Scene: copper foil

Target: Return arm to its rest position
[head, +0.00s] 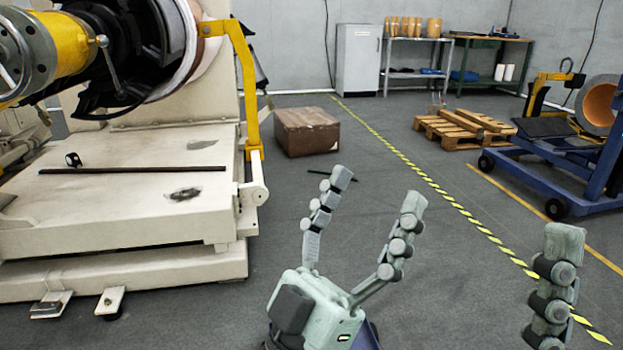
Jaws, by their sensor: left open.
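My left gripper (377,192) stands at the bottom middle of the head view, its two pale green-grey fingers pointing up and spread wide apart. Nothing is between them, and it touches nothing that I can see. One finger of my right gripper (555,285) shows at the lower right, pointing up. The rest of that gripper is out of the picture, so I cannot tell how far it is open. Most of both arms is hidden below the picture's edge.
A large cream machine (120,215) with a dark rod (135,170) on its bed fills the left. A brown box (307,131) sits on the floor behind. A wooden pallet (462,128) and blue trolley (555,165) stand right.

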